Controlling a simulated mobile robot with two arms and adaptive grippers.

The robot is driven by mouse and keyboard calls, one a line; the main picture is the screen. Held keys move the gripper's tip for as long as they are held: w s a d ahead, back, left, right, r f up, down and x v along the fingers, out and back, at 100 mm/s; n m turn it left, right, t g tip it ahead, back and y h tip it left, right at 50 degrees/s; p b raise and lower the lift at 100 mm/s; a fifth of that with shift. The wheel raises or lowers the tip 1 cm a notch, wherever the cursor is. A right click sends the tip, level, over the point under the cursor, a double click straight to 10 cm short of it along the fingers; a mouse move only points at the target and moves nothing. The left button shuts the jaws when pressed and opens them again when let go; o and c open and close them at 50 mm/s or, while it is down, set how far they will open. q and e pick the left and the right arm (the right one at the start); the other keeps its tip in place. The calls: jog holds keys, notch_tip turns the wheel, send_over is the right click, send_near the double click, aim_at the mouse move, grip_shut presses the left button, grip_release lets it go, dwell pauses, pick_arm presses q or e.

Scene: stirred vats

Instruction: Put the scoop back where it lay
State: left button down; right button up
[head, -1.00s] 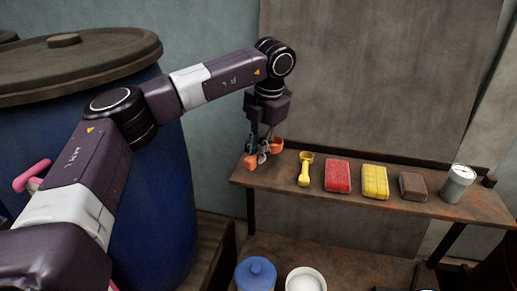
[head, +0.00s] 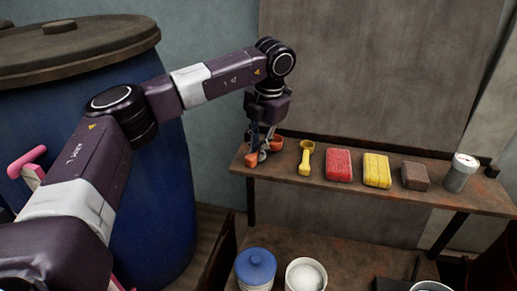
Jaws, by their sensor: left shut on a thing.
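My left gripper (head: 262,148) is over the left end of the wooden shelf (head: 460,192), pointing down, and shut on an orange scoop (head: 250,159). The scoop shows on both sides of the fingers, which hide its middle. It is at or just above the shelf's left end; I cannot tell whether it touches. A yellow scoop (head: 305,158) lies on the shelf just right of it. My right gripper is not in view.
Right along the shelf are a red sponge (head: 339,165), a yellow sponge (head: 377,170), a brown block (head: 415,176) and a grey gauge-topped canister (head: 460,173). Below stand a blue-lidded pot (head: 256,267) and a white tub (head: 305,276). A blue barrel (head: 160,185) is left.

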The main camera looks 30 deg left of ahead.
pick_arm(q)
jog(key=shift+f, duration=0.15)
jog(key=c, duration=1.8)
grip_release()
jog(key=shift+c, duration=0.2)
notch_tip(320, 180, up, 12)
jog(key=d, duration=0.2)
jog(key=shift+s, duration=0.2)
jog(key=shift+f, duration=0.2)
